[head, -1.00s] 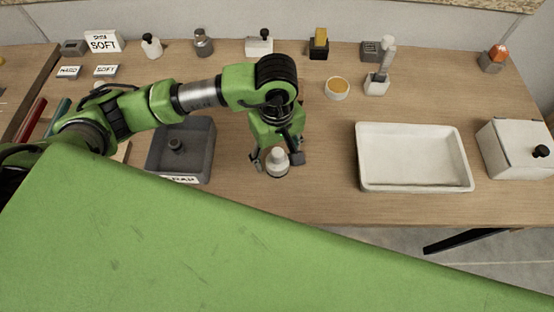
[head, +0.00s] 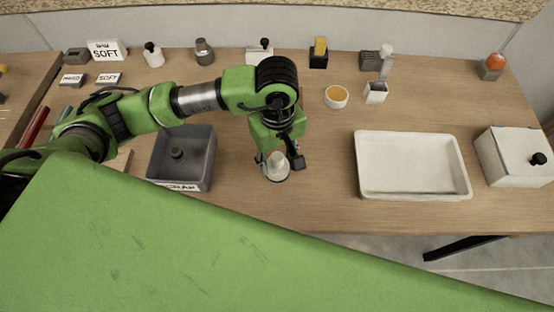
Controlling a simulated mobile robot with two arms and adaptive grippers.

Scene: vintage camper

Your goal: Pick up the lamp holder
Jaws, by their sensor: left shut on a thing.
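The lamp holder appears to be the small pale round piece (head: 276,170) standing on the wooden table, right of the grey bin. It has a narrower top and a wider base. My left gripper (head: 279,163) points down over it and is shut on it, a finger on each side. The piece looks upright and at table height; whether its base touches the table I cannot tell. The fingers hide part of its sides. My right gripper is not in view.
A grey bin (head: 210,163) with a dark piece inside stands to the left. A white tray (head: 362,186) and a white box (head: 503,157) stand to the right. Small bottles, blocks and a round dish (head: 336,97) line the back. Table between gripper and tray is clear.

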